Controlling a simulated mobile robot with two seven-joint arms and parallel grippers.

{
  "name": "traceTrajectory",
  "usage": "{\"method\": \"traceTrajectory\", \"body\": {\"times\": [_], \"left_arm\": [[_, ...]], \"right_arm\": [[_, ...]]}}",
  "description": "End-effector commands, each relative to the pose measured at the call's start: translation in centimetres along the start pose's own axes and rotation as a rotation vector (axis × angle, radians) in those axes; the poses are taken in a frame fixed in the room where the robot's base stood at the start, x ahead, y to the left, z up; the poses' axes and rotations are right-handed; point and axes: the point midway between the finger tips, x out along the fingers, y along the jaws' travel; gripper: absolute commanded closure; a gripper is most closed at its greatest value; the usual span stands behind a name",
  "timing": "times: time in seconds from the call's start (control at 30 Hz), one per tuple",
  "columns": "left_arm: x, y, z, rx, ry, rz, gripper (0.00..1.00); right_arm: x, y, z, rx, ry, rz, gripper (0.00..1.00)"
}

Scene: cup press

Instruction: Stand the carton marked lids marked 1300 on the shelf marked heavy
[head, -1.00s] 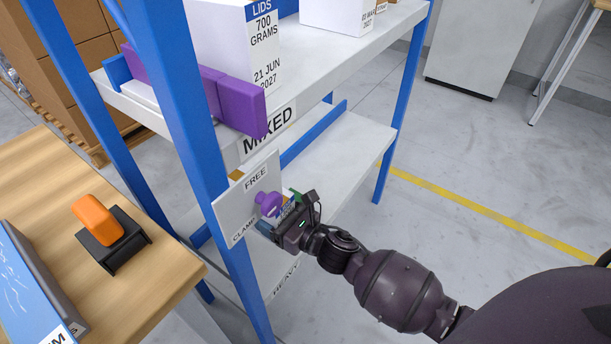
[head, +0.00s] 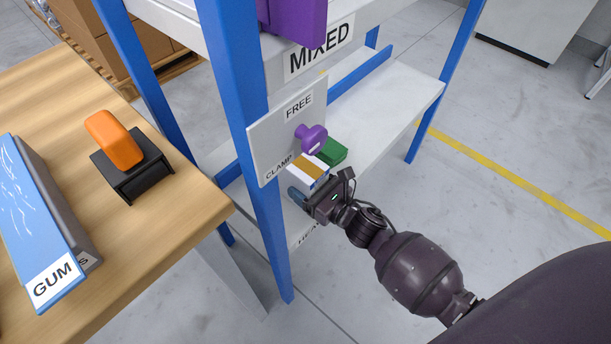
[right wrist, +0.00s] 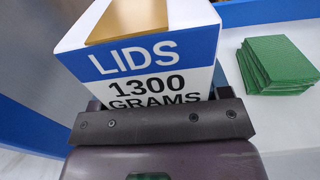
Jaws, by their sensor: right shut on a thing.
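The white carton with a blue band, marked LIDS 1300 GRAMS (right wrist: 150,62), fills the right wrist view. Its tan-striped top (head: 309,169) shows in the head view behind the clamp panel. My right gripper (head: 322,194) is shut on it; the dark jaw (right wrist: 160,122) crosses the carton's lower face and hides its base. The carton is at the lower white shelf (head: 385,115), whose front edge bears a partly hidden HEAVY label (head: 307,236). I cannot tell whether its base touches the shelf. My left gripper is out of view.
A green ridged stack (head: 332,151) lies on the shelf close behind the carton. A FREE/CLAMP panel (head: 275,135) with a purple knob (head: 311,138) stands at the left post. The MIXED shelf (head: 320,52) is above. The shelf's right part is clear.

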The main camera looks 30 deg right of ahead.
Motion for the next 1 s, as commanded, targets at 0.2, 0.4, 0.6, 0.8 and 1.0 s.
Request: {"method": "traceTrajectory", "body": {"times": [0.2, 0.4, 0.6, 0.8, 1.0], "left_arm": [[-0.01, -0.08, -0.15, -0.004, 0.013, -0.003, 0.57], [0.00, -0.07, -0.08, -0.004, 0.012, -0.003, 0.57], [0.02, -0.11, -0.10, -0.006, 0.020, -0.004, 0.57], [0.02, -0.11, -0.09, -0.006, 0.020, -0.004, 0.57], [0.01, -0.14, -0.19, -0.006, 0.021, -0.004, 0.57]], "right_arm": [[0.26, -0.01, 0.14, -0.002, -0.013, 0.002, 1.00], [0.25, 0.00, 0.05, -0.002, -0.013, 0.003, 1.00], [0.09, -0.01, -0.53, -0.002, -0.004, 0.000, 0.19], [0.07, -0.01, -0.56, -0.001, -0.003, 0.000, 0.04], [0.08, -0.02, -0.45, -0.001, -0.004, 0.000, 0.04]]}}
